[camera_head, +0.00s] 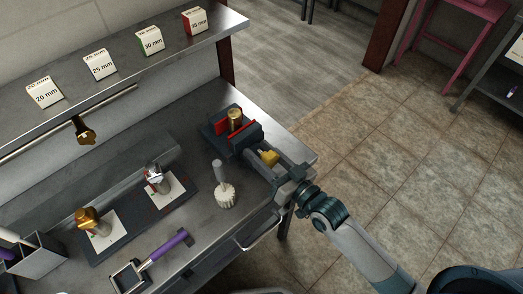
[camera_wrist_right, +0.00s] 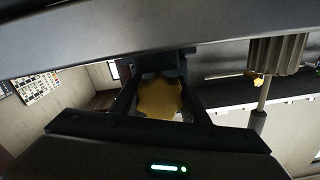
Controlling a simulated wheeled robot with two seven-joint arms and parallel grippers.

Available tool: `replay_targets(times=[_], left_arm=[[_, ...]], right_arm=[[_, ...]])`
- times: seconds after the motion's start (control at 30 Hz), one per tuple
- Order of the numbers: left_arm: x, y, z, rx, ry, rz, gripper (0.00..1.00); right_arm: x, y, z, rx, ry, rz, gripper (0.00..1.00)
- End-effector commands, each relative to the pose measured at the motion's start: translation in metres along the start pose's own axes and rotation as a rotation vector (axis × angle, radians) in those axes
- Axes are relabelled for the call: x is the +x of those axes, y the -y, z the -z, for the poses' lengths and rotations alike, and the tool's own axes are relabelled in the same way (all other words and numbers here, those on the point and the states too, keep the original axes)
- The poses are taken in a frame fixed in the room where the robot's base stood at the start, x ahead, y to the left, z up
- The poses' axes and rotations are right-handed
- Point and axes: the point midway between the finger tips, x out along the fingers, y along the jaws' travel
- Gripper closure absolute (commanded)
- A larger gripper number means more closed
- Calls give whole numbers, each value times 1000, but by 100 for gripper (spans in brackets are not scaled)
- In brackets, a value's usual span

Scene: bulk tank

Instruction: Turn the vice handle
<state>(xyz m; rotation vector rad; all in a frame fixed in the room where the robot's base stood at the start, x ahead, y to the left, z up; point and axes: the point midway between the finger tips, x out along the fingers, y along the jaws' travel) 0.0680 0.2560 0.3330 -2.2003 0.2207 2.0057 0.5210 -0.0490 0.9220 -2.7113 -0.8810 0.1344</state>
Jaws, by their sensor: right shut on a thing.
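The dark vice (camera_head: 215,124) sits near the far right end of the metal bench. A brass cylinder (camera_head: 235,118) stands upright between its red jaws. The yellow vice handle (camera_head: 269,157) is on the vice's near side, facing my right arm. My right gripper (camera_head: 274,160) is shut on this handle. In the right wrist view the yellow, lobed handle (camera_wrist_right: 160,99) sits between the two dark fingers of the right gripper (camera_wrist_right: 163,103). The fingers hide part of the handle. My left gripper is in neither view.
A brush (camera_head: 225,195) stands left of the vice. A tray (camera_head: 157,212) with metal fittings and a purple-handled tool (camera_head: 166,246) lie further left. A shelf (camera_head: 120,75) with labelled size blocks runs above the bench. Tiled floor (camera_head: 370,140) is open at right.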

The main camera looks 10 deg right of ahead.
Motion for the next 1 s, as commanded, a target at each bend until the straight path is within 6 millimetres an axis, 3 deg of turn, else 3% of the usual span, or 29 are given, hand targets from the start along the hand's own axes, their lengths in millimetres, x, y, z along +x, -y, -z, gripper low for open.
replay_targets(times=[0.33,0.37,0.43,1.0], left_arm=[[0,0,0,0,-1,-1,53],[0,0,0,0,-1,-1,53],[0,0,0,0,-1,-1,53],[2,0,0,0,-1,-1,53]], right_arm=[[0,0,0,5,0,0,81],[0,0,0,4,0,0,54],[0,0,0,4,0,0,40],[-5,0,-1,4,1,0,40]])
